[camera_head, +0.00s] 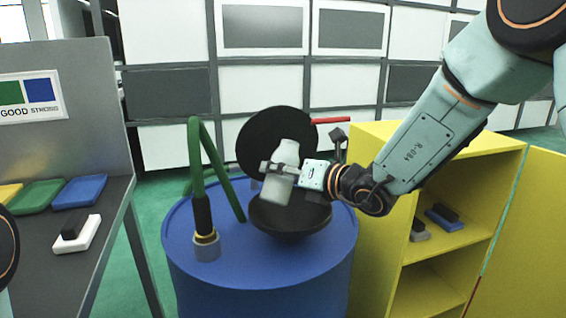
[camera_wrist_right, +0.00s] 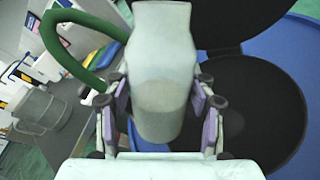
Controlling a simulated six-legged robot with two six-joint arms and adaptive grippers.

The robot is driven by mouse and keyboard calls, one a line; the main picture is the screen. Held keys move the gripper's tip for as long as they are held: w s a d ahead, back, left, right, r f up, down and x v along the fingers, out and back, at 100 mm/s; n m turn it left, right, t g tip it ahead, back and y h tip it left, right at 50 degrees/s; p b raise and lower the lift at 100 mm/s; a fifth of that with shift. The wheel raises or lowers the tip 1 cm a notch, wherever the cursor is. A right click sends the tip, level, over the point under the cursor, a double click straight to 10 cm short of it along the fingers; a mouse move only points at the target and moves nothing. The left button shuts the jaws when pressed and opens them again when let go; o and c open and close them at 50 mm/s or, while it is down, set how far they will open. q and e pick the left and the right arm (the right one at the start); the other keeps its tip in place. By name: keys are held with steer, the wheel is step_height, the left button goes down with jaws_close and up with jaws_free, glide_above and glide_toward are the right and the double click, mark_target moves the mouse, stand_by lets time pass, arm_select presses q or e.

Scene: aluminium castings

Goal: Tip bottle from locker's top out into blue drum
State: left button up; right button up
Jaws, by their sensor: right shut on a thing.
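My right gripper (camera_head: 277,172) is shut on a pale translucent bottle (camera_head: 284,155). It holds the bottle over the black funnel (camera_head: 290,220) on top of the blue drum (camera_head: 265,270). The bottle is slightly tilted, with its narrower end up in the head view. In the right wrist view the bottle (camera_wrist_right: 162,85) sits between the fingers (camera_wrist_right: 160,108), and its lower part looks greyer. The funnel's round black lid (camera_head: 270,140) stands open behind the bottle. The yellow locker (camera_head: 380,140) is at the right; its visible top holds no bottle. My left gripper is not in view.
A green hose (camera_head: 194,150) rises from a fitting on the drum's left side. A red bar (camera_head: 331,120) sticks out behind the funnel lid. A grey workbench (camera_head: 70,215) with coloured trays is at the left. The locker's yellow door (camera_head: 520,230) stands open.

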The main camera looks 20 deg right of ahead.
mark_target(284, 184)
steer(key=shift+s+a+f+m+g+y+p, duration=0.35)
steer(key=shift+m+p, duration=0.45)
steer(key=shift+p, duration=0.9)
steer(key=shift+s+a+f+m+g+y+p, duration=0.1)
steer(key=shift+s+a+m+g+p, duration=0.45)
steer(key=shift+p, duration=1.1)
steer(key=m+p, duration=0.1)
steer(key=m+g+p, duration=0.1)
steer(key=p, duration=0.1)
steer(key=m+y+p, duration=0.1)
steer(key=p, duration=0.1)
steer(key=shift+s+f+m+g, duration=0.15)
steer(key=shift+f+m+g, duration=0.1)
steer(key=shift+m+g, duration=0.1)
steer(key=r+m+p, duration=0.1)
steer(key=m+p, duration=0.1)
steer(key=p, duration=0.1)
steer(key=shift+g+y+p, duration=0.3)
steer(key=shift+g+y, duration=0.05)
steer(key=shift+r+m+p, duration=0.15)
steer(key=shift+m+p, duration=0.25)
steer(key=shift+p, duration=0.1)
steer(key=shift+a, duration=0.1)
